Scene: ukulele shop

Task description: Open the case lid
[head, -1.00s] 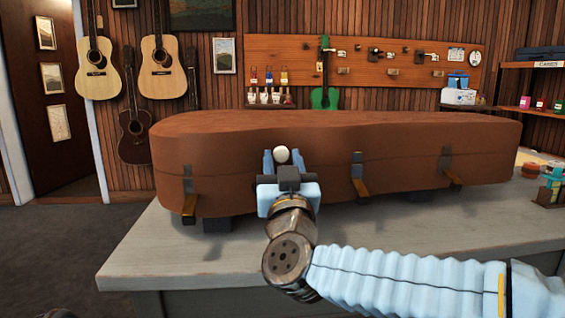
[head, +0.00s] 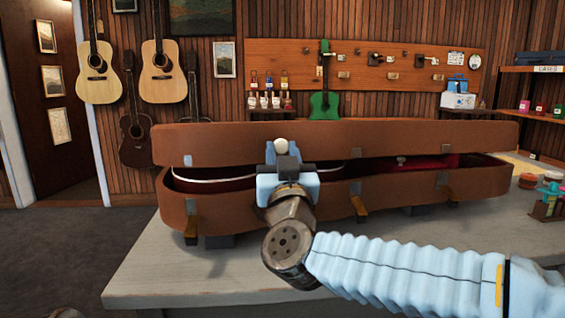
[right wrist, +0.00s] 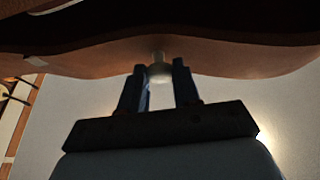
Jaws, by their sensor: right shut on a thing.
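The brown instrument case (head: 330,205) lies on the grey counter. Its lid (head: 220,142) is partly raised along the front, with a gap that shows a dark red lining and a pale curved edge inside. My right gripper (head: 281,150) is at the front of the lid, shut on the round white knob (head: 281,144). In the right wrist view the knob (right wrist: 159,72) sits between the two fingers, under the brown lid edge. The front latches (head: 359,207) hang down, loose from the lid. My left gripper is not in view.
The counter (head: 200,272) is bare in front of the case. Small jars (head: 548,195) stand on it at the right end. Guitars (head: 162,70) and a green ukulele (head: 324,100) hang on the wall behind.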

